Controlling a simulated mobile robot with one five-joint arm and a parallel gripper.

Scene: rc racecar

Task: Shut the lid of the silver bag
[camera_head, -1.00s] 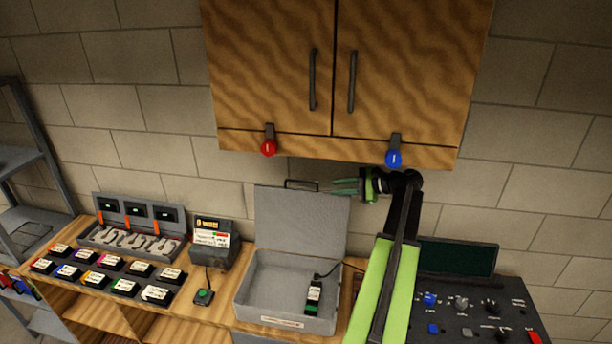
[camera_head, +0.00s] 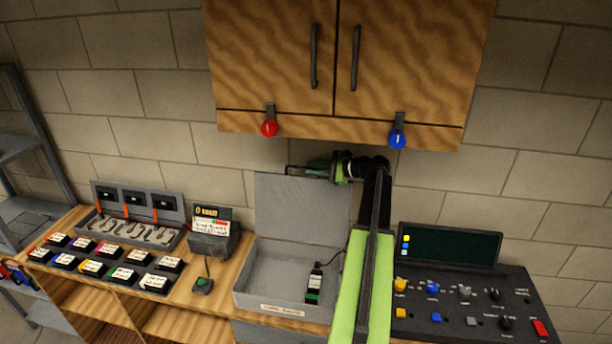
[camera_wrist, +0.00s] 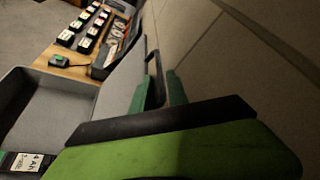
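The silver bag (camera_head: 250,303) is a grey case on the wooden counter. Its lid (camera_head: 300,215) stands upright, open, at the back. A thin dark handle is on the lid's top edge; it shows in the wrist view (camera_wrist: 153,78). My gripper (camera_head: 318,166) is at the lid's top right edge, beside the handle. In the wrist view its green fingertips (camera_wrist: 160,92) show apart, on either side of the handle end. Whether they touch the handle or lid cannot be told. A black and green battery (camera_head: 314,286) with a white label lies in the case.
A control panel (camera_head: 470,300) with a dark screen stands to the right, beyond my arm. A charger unit (camera_head: 212,238), a green button box (camera_head: 203,286) and several labelled packs are to the left. A wooden cabinet (camera_head: 340,60) hangs above my gripper.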

